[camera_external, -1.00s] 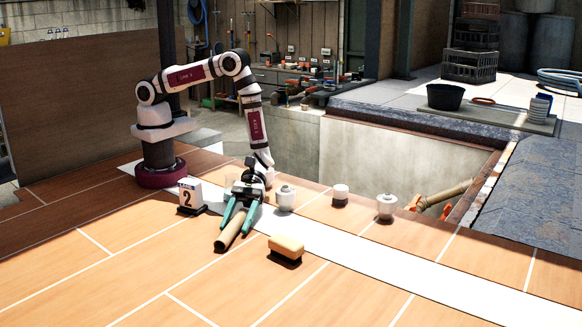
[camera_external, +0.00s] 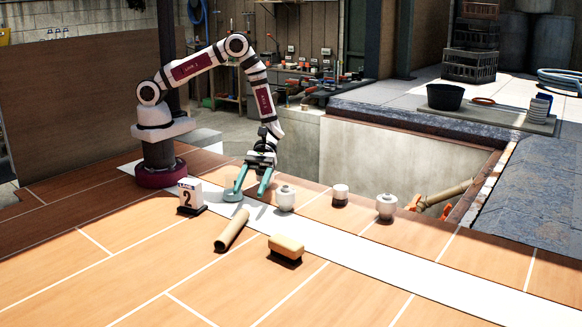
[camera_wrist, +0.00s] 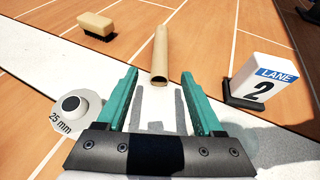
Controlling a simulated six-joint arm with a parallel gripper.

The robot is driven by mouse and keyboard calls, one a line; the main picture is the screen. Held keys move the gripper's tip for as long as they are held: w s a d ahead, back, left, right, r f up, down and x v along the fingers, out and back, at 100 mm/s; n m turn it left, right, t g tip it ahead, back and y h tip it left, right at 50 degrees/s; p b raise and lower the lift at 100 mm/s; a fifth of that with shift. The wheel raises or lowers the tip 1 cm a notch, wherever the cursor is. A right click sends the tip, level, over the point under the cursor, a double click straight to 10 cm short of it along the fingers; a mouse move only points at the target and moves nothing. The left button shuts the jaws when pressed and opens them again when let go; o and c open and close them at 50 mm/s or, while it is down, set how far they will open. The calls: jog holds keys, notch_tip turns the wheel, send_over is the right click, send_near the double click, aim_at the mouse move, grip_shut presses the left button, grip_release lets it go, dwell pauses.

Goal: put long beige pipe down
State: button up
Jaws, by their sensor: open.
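The long beige pipe (camera_external: 232,230) lies on the wooden floor, its near end in the wrist view beside the white strip. It also shows in the wrist view (camera_wrist: 161,52), ahead of the fingertips, with its dark hollow end facing me. My gripper (camera_external: 250,193) is over the white strip, behind the pipe in the external view. Its two teal fingers stand wide apart with nothing between them, as the wrist view (camera_wrist: 158,95) shows. The pipe and the fingers are apart.
A lane 2 marker (camera_external: 190,195) stands left of my gripper. A white round weight (camera_external: 285,198) is close on its right, with more (camera_external: 340,194) (camera_external: 386,206) farther right. A beige brush (camera_external: 286,248) lies right of the pipe. An open pit (camera_external: 400,160) is behind.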

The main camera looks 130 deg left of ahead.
jog(key=s+d+r+m+g+y, duration=0.2)
jog(key=s+d+r+m+g, duration=0.15)
jog(key=s+r+m, duration=0.3)
jog(key=s+d+r+m+g+y, duration=0.2)
jog(key=s+d+r+m+g, duration=0.15)
jog(key=s+r+m, duration=0.35)
jog(key=s+a+r+m+t+y, duration=0.1)
jog(key=s+a+r+m+y, duration=0.3)
jog(key=s+a+m+y, duration=0.4)
jog(key=s+m+y, duration=0.2)
jog(key=s+m, duration=0.1)
jog(key=m, duration=0.3)
jog(key=shift+s+a+t, duration=0.3)
jog(key=shift+s+t, duration=0.05)
jog(key=shift+t, duration=0.05)
jog(key=shift+r+m, duration=0.1)
jog(key=shift+m, duration=0.15)
dwell(1.1)
